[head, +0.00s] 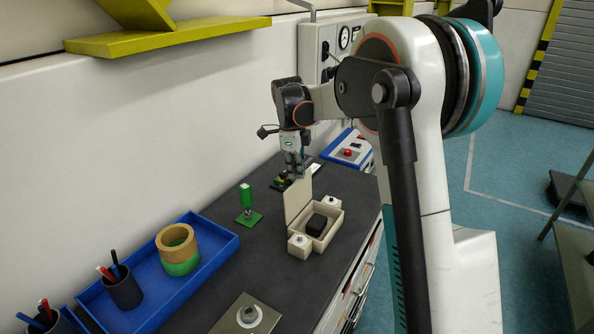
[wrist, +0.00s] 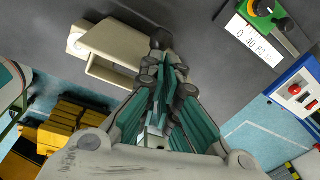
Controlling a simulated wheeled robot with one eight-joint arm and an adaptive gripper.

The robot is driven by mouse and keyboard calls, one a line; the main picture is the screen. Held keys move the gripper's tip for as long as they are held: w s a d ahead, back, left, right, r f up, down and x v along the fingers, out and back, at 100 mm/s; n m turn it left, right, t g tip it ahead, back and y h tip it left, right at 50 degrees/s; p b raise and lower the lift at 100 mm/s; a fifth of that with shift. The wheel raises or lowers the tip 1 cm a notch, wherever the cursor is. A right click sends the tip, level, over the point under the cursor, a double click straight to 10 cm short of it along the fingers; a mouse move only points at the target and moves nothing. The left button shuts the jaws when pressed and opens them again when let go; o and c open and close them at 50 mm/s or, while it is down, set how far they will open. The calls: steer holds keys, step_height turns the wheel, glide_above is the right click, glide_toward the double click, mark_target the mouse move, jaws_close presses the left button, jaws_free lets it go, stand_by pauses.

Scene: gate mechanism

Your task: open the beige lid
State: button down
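The beige lid (head: 298,196) stands about upright at the back left edge of its beige box (head: 330,236), so the box is open. A dark block (head: 316,225) lies inside. My gripper (head: 295,172) points down at the lid's top edge. Its fingers look drawn together in the wrist view (wrist: 167,66), with no clear gap at the tips. The lid and box show as a beige shape (wrist: 108,48) just left of the fingers. I cannot tell whether the fingers touch the lid, and nothing is clearly held between them.
A green post on a base (head: 247,205) stands left of the box. A blue tray (head: 215,245) with rings and a pen cup lies nearer. A blue panel with a red button (head: 348,152) is behind. A metal plate (head: 245,316) lies in front. Dark bench top is free between them.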

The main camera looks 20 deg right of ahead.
steer(key=shift+f, duration=0.25)
